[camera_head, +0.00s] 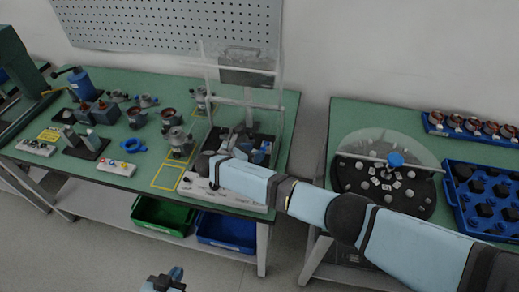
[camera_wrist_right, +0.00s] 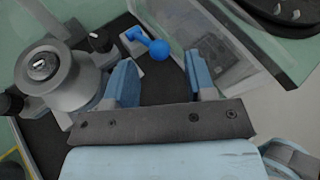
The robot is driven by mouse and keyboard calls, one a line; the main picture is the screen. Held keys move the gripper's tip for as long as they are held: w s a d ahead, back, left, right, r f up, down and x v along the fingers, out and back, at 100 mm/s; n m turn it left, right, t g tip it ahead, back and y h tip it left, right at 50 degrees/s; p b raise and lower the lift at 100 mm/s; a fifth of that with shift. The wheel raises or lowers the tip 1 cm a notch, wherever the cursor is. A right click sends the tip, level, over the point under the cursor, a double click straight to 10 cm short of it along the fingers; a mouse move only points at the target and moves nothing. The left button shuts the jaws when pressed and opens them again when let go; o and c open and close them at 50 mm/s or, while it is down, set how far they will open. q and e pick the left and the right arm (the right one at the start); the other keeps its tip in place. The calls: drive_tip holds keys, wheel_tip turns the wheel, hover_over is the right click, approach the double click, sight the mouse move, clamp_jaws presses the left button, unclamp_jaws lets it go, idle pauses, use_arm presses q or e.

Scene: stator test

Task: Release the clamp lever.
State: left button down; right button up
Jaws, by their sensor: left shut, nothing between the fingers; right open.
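The clamp lever (camera_wrist_right: 158,48) has a blue ball knob and a short blue arm, on a small grey block in the right wrist view. My right gripper (camera_wrist_right: 160,70) is open, with the knob ahead of and between its two blue fingers; they do not appear to touch it. Left of the fingers stands a grey round metal part (camera_wrist_right: 50,72) in the fixture. In the head view, my right arm reaches over the test station (camera_head: 203,188) and largely hides the lever area. My left gripper (camera_head: 168,280) is shut and empty at the bottom edge, away from the table.
A clear guard (camera_head: 210,62) stands around the station; its panel (camera_wrist_right: 185,25) is close to the right finger. Several motor parts and a blue ring (camera_head: 133,145) lie on the left table.

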drive_tip(key=shift+x, duration=1.5)
drive_tip(key=shift+c, duration=0.2)
clamp_jaws()
drive_tip(key=shift+w+d+r+n+g+y+p, duration=0.1)
drive_tip(key=shift+w+r+n+g+y+p, duration=0.2)
drive_tip(key=shift+r+g+p, duration=0.75)
drive_tip(key=shift+w+r+y+p, duration=0.1)
drive_tip(key=shift+w+y+p, duration=0.3)
drive_tip(key=shift+p, duration=0.65)
drive_tip(key=w+n+g, duration=0.1)
drive_tip(key=w+d+r+n+g+y, duration=0.1)
drive_tip(key=g, duration=0.1)
drive_tip(key=shift+w+r, duration=0.1)
